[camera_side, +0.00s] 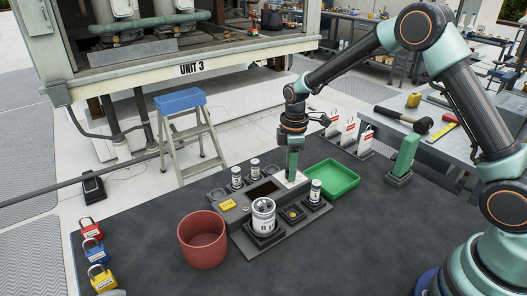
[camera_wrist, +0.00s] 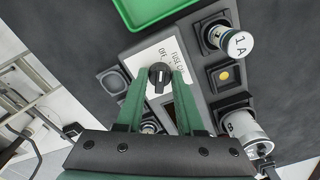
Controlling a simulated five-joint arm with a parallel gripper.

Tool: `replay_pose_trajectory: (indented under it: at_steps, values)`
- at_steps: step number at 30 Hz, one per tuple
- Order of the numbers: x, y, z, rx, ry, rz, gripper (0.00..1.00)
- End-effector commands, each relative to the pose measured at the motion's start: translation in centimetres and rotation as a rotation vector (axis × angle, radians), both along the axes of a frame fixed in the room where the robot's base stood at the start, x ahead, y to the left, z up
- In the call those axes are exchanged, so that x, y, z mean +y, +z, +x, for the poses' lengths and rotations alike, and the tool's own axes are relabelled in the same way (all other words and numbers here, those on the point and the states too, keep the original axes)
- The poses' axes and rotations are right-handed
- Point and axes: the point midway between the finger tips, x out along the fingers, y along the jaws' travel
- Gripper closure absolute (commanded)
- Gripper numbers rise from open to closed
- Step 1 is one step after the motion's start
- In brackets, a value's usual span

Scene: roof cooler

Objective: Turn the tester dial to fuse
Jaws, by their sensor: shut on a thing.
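The tester (camera_side: 285,222) lies on the dark mat. Its black dial (camera_wrist: 160,76) sits on a white plate (camera_wrist: 152,54) with the words OFF and FUSE beyond it and further lettering partly readable. A pale mark shows on the knob's near side in the wrist view; which label the dial is set to I cannot tell. My gripper (camera_wrist: 159,82) points down with its green fingers shut on the dial, one on each side. In the side view my gripper (camera_side: 292,175) stands over the white plate and hides the dial.
A green tray (camera_side: 332,180) lies right of the tester. A red bin (camera_side: 202,240) stands at front left, with several padlocks (camera_side: 92,250) further left.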

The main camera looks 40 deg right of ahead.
Motion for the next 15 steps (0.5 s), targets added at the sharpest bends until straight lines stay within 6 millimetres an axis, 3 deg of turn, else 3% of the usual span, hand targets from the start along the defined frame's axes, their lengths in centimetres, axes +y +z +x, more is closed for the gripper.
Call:
replay_pose_trajectory:
  at_steps: [15]
  values:
    - [0.01, 0.1, 0.0, 0.0, -0.314, 0.0, 1.0]
